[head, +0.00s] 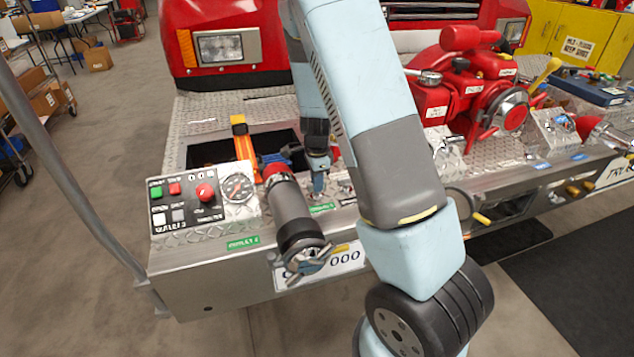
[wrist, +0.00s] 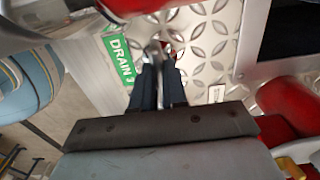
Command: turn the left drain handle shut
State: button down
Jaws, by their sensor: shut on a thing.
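The left drain handle (wrist: 157,62) is a slim silver lever beside a green label reading DRAIN (wrist: 120,56) on the patterned metal bumper. My gripper (wrist: 158,84) has its two dark fingers closed on the lever, one on each side. In the head view my gripper (head: 318,184) reaches down to the bumper top, behind a green label (head: 322,208). The lever is mostly hidden there by the gripper, so its exact turn angle cannot be told.
A black outlet pipe with a red ring (head: 292,210) stands close left of my gripper. Further left are a gauge (head: 237,187) and a button panel (head: 185,203). An orange strap (head: 243,145) rises behind. A red pump (head: 465,90) stands to the right.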

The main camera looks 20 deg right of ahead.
jog(key=c, duration=1.2)
grip_release()
jog(key=shift+o, duration=0.2)
jog(key=shift+w+r, duration=0.1)
notch_tip(320, 180, up, 14)
jog(key=shift+f, duration=0.25)
jog(key=s+r+n+t+y, duration=0.25)
jog(key=s+r+n, duration=0.65)
jog(key=s+r, duration=0.5)
jog(key=s+r+n+t+h, duration=0.1)
jog(key=s+r+n, duration=0.2)
jog(key=s, duration=0.4)
jog(key=s+r+n+t+h, duration=0.1)
jog(key=s+r+n+t, duration=0.1)
jog(key=s+r+n, duration=0.2)
jog(key=s+n, duration=0.2)
jog(key=s, duration=0.1)
jog(key=shift+a, duration=0.15)
